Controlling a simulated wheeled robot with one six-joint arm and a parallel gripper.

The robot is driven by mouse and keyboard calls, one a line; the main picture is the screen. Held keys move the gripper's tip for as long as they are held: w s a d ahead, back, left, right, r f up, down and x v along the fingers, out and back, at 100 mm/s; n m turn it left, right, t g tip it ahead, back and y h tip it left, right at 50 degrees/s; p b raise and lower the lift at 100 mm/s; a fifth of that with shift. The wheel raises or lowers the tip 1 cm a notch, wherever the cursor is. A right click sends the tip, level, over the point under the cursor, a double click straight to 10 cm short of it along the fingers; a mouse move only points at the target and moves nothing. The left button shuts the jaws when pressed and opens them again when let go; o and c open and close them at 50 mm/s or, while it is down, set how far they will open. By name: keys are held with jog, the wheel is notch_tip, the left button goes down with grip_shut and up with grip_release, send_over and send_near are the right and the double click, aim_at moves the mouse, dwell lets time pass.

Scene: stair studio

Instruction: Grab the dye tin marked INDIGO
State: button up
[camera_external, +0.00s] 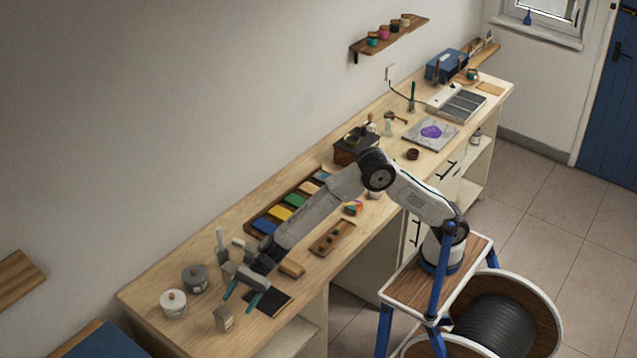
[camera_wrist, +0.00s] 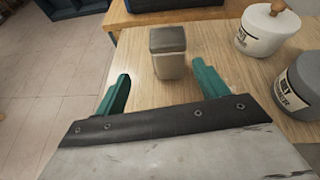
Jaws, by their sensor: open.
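A small squarish tin (camera_external: 223,319) with a grey lid and pale body stands upright near the front left end of the workbench. It also shows in the wrist view (camera_wrist: 169,62), ahead of my gripper and between the lines of its two teal fingers. No INDIGO mark is readable on it. My gripper (camera_external: 243,296) is open and empty, with its fingers pointing toward this tin and apparently not touching it. A white lidded pot (camera_wrist: 266,34) and a grey lidded pot (camera_wrist: 299,88) stand to the right in the wrist view; their labels are not clearly readable.
The white pot (camera_external: 173,303) and grey pot (camera_external: 195,279) stand left of my gripper. A dark mat (camera_external: 270,303) lies beside it on the workbench (camera_external: 150,322). A tray of coloured blocks (camera_external: 267,226) lies farther back. Small tins (camera_external: 383,32) stand on a wall shelf.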

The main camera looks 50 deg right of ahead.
aim_at(227, 309)
jog(key=shift+w+a+r+m+t, duration=0.2)
jog(key=shift+w+m+t, duration=0.25)
jog(key=shift+m, duration=0.35)
jog(key=shift+a+f, duration=0.1)
jog(key=shift+a, duration=0.05)
jog(key=x, duration=0.7)
jog(key=shift+a+r, duration=0.3)
jog(key=shift+r, duration=0.05)
jog(key=c, duration=1.2)
